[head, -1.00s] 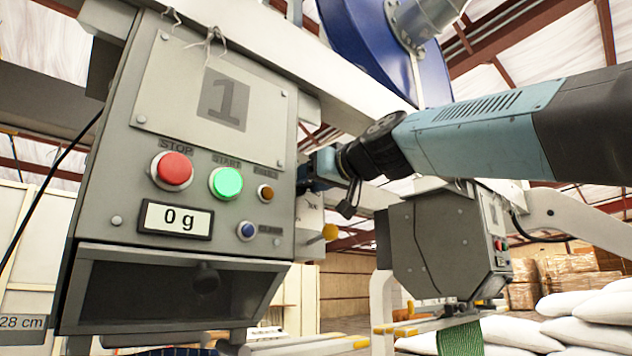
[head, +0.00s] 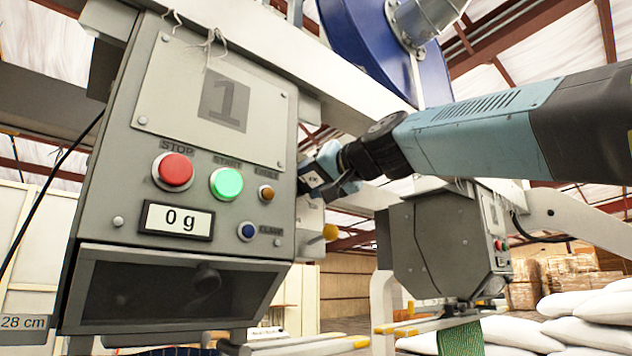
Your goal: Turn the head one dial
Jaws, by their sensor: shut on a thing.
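The head one unit (head: 120,160) is a grey box marked 1, at the left of the head view. Its front carries a red STOP button (head: 173,171), a green START button (head: 226,184), small orange and blue buttons, and a display (head: 177,220) reading 0 g. My gripper (head: 318,178) is at the right side of this box, seen from behind the box's edge. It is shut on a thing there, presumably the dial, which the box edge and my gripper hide. A yellow-tipped knob (head: 330,232) sticks out just below my gripper.
A second grey head (head: 430,240) hangs to the right, below my forearm, with green cloth (head: 460,338) under it. White sacks (head: 585,318) are stacked at the lower right. A blue round housing (head: 350,45) is above.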

